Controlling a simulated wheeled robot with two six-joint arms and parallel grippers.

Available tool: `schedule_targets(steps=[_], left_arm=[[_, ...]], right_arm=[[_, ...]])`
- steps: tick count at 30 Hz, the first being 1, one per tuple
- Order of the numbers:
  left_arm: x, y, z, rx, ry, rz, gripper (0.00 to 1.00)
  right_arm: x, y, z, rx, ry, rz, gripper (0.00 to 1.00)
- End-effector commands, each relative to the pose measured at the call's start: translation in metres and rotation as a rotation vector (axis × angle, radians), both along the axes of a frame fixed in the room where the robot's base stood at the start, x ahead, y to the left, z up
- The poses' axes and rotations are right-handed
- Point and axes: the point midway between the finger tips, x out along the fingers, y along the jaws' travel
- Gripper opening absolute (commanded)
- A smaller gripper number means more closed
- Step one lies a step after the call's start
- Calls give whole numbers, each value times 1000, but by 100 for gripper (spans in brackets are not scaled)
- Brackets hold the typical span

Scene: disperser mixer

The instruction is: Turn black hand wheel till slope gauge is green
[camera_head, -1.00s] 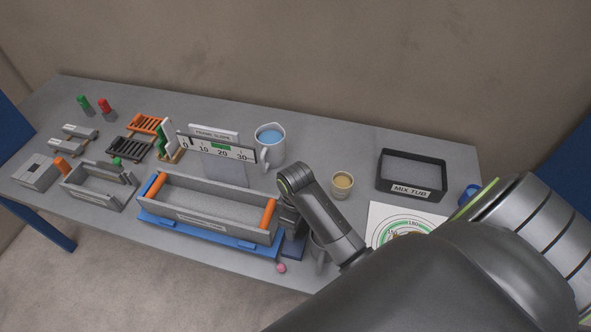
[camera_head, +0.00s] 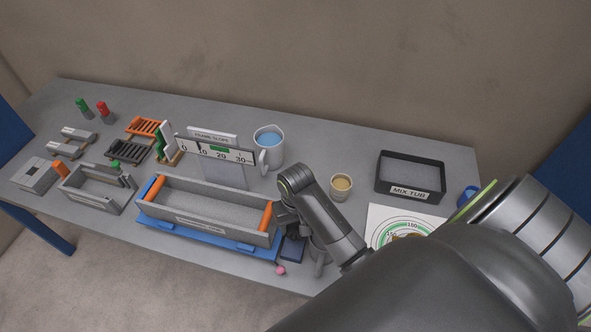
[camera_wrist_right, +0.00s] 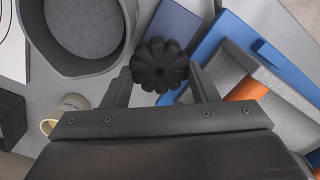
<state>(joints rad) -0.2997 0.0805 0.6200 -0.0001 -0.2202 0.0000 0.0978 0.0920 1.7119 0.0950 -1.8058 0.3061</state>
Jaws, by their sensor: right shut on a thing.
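The black hand wheel (camera_wrist_right: 159,65), lobed like a flower, shows in the right wrist view between the two fingers of my right gripper (camera_wrist_right: 158,78). The gripper is shut on it. In the head view the right gripper (camera_head: 288,218) is at the right end of the trough, and it and my arm hide the wheel. The slope gauge (camera_head: 230,154) is a white scale marked 0 to 30 with a green band near 20, behind the trough. I cannot make out its pointer reading. My left gripper is not in view.
The grey trough (camera_head: 190,222) with orange ends rests on a blue base (camera_head: 160,227). Small racks and blocks fill the left side.

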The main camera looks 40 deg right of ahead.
Motion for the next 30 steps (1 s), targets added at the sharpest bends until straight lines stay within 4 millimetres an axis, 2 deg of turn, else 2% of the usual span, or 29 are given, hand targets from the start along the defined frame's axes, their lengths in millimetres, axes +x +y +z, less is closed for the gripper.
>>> schedule_targets(steps=[9,23,24,28,30], left_arm=[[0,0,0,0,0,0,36],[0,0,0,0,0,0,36],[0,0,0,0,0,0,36],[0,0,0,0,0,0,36],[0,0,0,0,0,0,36]], right_arm=[[-1,0,-1,1,2,-90,31],[-1,0,-1,2,2,-100,31],[-1,0,-1,2,2,-100,59],[-1,0,-1,2,2,-99,75],[-1,0,-1,0,1,-99,75]])
